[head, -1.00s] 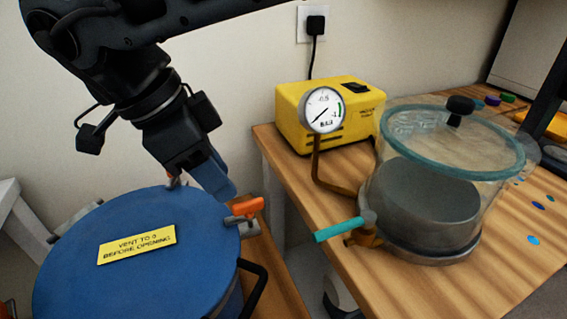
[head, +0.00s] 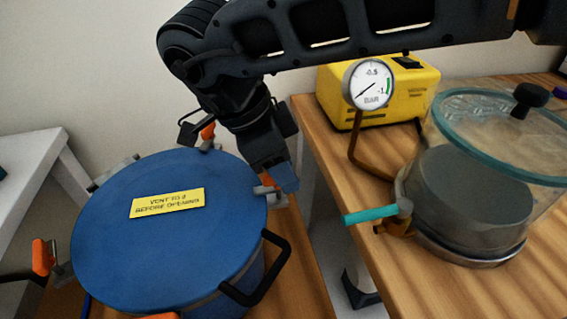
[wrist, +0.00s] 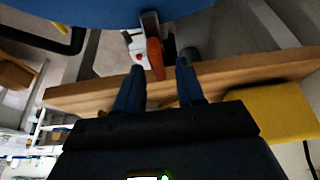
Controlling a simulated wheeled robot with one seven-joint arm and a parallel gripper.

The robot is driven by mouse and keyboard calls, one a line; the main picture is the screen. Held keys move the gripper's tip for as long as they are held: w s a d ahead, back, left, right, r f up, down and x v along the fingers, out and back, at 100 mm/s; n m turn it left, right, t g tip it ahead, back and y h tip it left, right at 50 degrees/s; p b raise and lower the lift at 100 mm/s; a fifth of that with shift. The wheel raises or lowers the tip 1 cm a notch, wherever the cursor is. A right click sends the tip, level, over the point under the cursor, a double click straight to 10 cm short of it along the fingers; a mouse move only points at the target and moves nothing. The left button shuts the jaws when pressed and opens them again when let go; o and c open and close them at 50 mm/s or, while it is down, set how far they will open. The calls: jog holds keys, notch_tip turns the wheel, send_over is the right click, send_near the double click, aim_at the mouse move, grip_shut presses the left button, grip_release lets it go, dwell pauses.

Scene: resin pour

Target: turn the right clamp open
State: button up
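The blue pot lid (head: 165,240) carries a yellow label reading "VENT TO 0 BEFORE OPENING" (head: 167,203). The right clamp (head: 265,190) sits at the lid's right edge, where my gripper (head: 285,186) largely hides its orange handle. In the wrist view, the clamp's orange handle (wrist: 155,58) stands between my two blue fingertips (wrist: 160,68). The fingers are apart, with a visible gap on each side of the handle. The clamp's metal arm (wrist: 150,24) reaches onto the lid edge.
Other orange-handled clamps show at the lid's back (head: 208,131), left (head: 40,257) and front (head: 160,316). A black pot handle (head: 262,270) juts out at front right. The wooden bench to the right holds a yellow pump (head: 425,88), gauge (head: 368,84) and clear chamber (head: 470,200).

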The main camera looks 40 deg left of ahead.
grip_shut()
jog(key=shift+m, duration=0.5)
jog(key=m+g+h, duration=0.1)
jog(key=m, duration=0.3)
jog(key=shift+s+g, duration=0.1)
jog(key=shift+g, duration=0.3)
jog(key=m, duration=0.2)
jog(key=m+g+p, duration=0.1)
jog(key=m, duration=0.1)
jog(key=shift+s+r+g+h, duration=0.1)
jog(key=shift+g+h, duration=0.2)
jog(key=m+g+p, duration=0.1)
jog(key=m, duration=0.1)
jog(key=m+p, duration=0.1)
jog(key=m, duration=0.2)
jog(key=shift+s+g, duration=0.1)
jog(key=shift+g, duration=0.3)
jog(key=shift+s+m+g+y+p, duration=0.1)
jog(key=shift+m+g+y+p, duration=0.5)
jog(key=shift+m+p, duration=0.95)
jog(key=shift+m+b, duration=0.3)
jog(key=shift+m, duration=0.25)
